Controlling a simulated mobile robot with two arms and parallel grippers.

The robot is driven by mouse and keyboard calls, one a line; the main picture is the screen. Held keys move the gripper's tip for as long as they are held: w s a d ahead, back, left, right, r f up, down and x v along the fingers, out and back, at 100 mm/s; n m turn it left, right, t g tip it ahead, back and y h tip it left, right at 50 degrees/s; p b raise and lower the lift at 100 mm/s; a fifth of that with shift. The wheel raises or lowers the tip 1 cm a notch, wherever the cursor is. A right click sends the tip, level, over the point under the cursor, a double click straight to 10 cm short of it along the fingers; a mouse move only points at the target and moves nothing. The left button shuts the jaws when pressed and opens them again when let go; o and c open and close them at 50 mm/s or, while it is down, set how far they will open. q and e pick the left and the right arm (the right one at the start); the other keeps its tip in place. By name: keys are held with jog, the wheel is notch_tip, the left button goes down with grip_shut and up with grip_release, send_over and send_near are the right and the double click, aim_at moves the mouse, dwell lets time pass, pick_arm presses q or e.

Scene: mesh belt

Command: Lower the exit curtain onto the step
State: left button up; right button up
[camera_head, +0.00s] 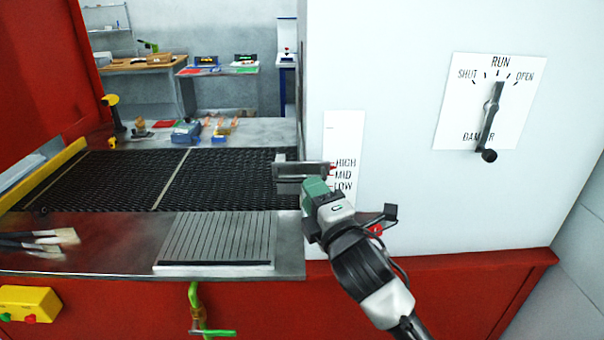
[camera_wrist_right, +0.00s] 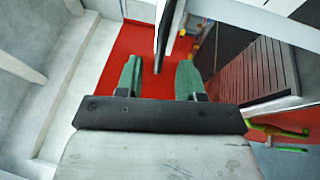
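A grey metal piece (camera_head: 300,168), possibly the exit curtain's edge, sits at the right end of the dark mesh belt (camera_head: 225,175), beside a white HIGH, MID, LOW scale (camera_head: 344,135). A red tip shows between HIGH and MID, and another red mark is near LOW. I cannot tell which part is the step. My right gripper (camera_head: 314,187) is at the grey piece. In the right wrist view its green fingers (camera_wrist_right: 158,68) are apart, with a thin dark bar (camera_wrist_right: 164,40) between them and gaps on both sides. My left gripper is not in view.
A ridged grey plate (camera_head: 215,240) lies on the metal front ledge (camera_head: 100,250), with brushes (camera_head: 45,240) at left. A white wall panel (camera_head: 430,210) with a lever dial (camera_head: 491,102) stands at right. A green clamp (camera_head: 197,310) hangs under the ledge.

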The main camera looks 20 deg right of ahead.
jog(key=w, duration=0.3)
jog(key=w+p, duration=0.1)
jog(key=w, duration=0.1)
jog(key=shift+a+r, duration=0.3)
jog(key=shift+r, duration=0.1)
jog(key=shift+s, duration=0.1)
